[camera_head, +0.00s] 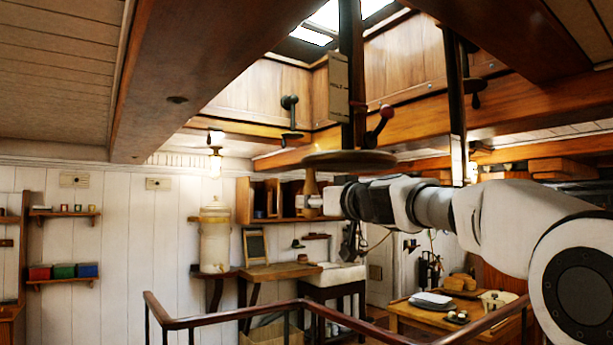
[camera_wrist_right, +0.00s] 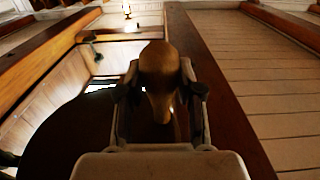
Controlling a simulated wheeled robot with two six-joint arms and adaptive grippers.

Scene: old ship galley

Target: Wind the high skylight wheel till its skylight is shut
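The high skylight wheel (camera_head: 349,159) is a flat wooden disc, level, on a dark post (camera_head: 350,60) below the skylight opening. Its turned wooden handle (camera_head: 310,183) hangs down from the left part of the rim. My right gripper (camera_head: 313,203) is at this handle, its arm coming in from the right. In the right wrist view the handle (camera_wrist_right: 160,75) sits between the two fingers (camera_wrist_right: 162,105), which look closed on it. The wheel's dark underside (camera_wrist_right: 65,135) shows behind. The skylight (camera_head: 345,14) shows bright panes at the top; its exact opening is cut off. My left gripper is out of view.
A red-knobbed lever (camera_head: 380,122) is close beside the post. A dark crank (camera_head: 290,112) hangs to the left and another fitting (camera_head: 473,85) to the right. Heavy beams (camera_head: 205,60) frame the opening. A wooden railing (camera_head: 240,312) crosses below; a table (camera_head: 425,318) holds dishes.

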